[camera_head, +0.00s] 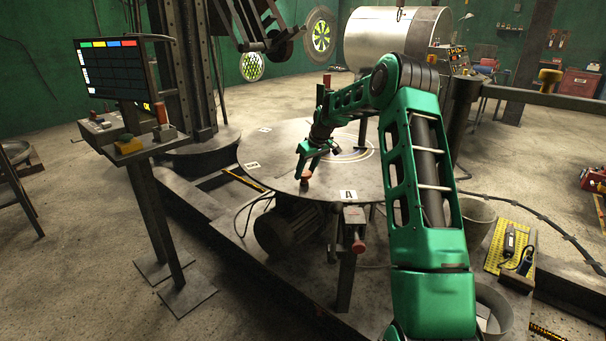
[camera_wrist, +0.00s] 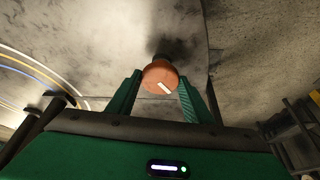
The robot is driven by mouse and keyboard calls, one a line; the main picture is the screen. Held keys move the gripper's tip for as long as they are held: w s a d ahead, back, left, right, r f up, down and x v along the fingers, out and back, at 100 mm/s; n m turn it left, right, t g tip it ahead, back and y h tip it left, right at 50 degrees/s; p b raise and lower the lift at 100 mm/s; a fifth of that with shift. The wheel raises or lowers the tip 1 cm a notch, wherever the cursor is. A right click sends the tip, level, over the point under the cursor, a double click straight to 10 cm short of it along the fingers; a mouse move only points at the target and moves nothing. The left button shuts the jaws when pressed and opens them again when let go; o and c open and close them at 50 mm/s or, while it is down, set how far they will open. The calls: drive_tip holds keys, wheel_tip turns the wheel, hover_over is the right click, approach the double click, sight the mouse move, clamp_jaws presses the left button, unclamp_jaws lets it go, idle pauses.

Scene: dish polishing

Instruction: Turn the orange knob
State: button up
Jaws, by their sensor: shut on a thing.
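The orange knob (camera_wrist: 158,75) shows in the wrist view between the two green fingers of my gripper (camera_wrist: 158,90). The fingers are shut on the knob, one at each side.
The round metal table (camera_head: 275,165) carries white labels and painted rings. A control stand with a screen (camera_head: 122,68) is at left. A red-handled part (camera_head: 357,243) is below the table's near edge. A large metal drum (camera_head: 395,35) stands at the back.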

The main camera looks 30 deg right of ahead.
drive_tip(key=m, duration=0.2)
drive_tip(key=m+h, duration=0.2)
drive_tip(key=m, duration=0.1)
drive_tip(key=shift+a+m, duration=0.3)
drive_tip(key=shift+a, duration=0.05)
drive_tip(key=m+h, duration=0.1)
drive_tip(key=m, duration=0.1)
drive_tip(key=m+g+h, duration=0.1)
drive_tip(key=m, duration=0.2)
drive_tip(key=shift+w+a, duration=0.1)
drive_tip(key=m, duration=0.2)
drive_tip(key=m+g, duration=0.1)
drive_tip(key=m, duration=0.2)
drive_tip(key=shift+w+g+h, duration=0.15)
drive_tip(key=shift+g+h, duration=0.15)
drive_tip(key=shift+h, duration=0.1)
drive_tip(key=m, duration=0.2)
drive_tip(key=m+g, duration=0.2)
drive_tip(key=m, duration=0.1)
drive_tip(key=shift+w+m+h, duration=0.25)
drive_tip(key=shift+m+h, duration=0.05)
drive_tip(key=shift+r, duration=0.1)
drive_tip(key=o, duration=1)
drive_tip(key=shift+o, duration=0.2)
